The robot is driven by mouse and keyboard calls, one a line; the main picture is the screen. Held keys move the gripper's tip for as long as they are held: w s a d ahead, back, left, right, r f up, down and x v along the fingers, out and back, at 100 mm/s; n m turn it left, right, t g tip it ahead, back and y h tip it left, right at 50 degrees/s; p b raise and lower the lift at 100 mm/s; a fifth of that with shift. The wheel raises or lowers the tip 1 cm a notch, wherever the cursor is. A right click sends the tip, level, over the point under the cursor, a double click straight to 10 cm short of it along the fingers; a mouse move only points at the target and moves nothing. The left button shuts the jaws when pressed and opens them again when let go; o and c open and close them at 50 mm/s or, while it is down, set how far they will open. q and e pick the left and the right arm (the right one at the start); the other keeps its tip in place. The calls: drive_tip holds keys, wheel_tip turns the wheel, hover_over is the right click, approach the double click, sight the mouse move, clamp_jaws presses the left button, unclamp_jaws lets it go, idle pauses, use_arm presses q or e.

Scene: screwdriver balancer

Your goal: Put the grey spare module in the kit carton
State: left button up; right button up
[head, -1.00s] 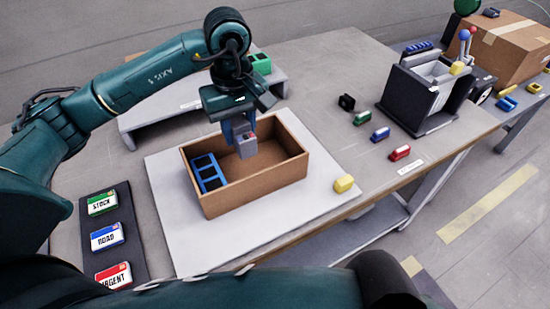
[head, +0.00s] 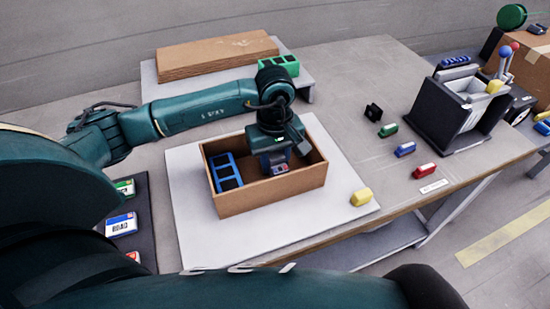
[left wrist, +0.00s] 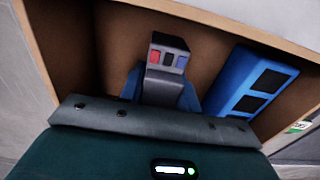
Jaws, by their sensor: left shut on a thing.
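The open brown kit carton (head: 270,199) stands on a white mat on the table. My left gripper (head: 274,164) reaches down into its right half. It is shut on the grey spare module (head: 280,169), which has small red, dark and blue marks on its end. The module also shows in the left wrist view (left wrist: 165,62), between the blue fingers and inside the carton walls. Whether it touches the carton floor I cannot tell. A blue tray-like part (head: 226,171) with dark openings sits in the carton's left half, apart from the module. My right gripper is not in view.
A yellow block (head: 361,198) lies on the mat (head: 195,240) right of the carton. Green (head: 388,130), blue (head: 405,149) and red (head: 424,171) blocks lie farther right, before a black rack (head: 440,115). A raised shelf (head: 205,87) stands behind.

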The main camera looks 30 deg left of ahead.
sight(275, 154)
use_arm(q)
drive_tip(key=shift+f+b, duration=0.25)
drive_tip(key=shift+b, duration=0.05)
drive_tip(key=o, duration=1)
drive_tip(key=shift+r, duration=0.1)
drive_tip(key=shift+o, duration=0.2)
wheel_tip(275, 154, up, 12)
drive_tip(key=shift+r+p, duration=0.2)
drive_tip(key=shift+p, duration=0.15)
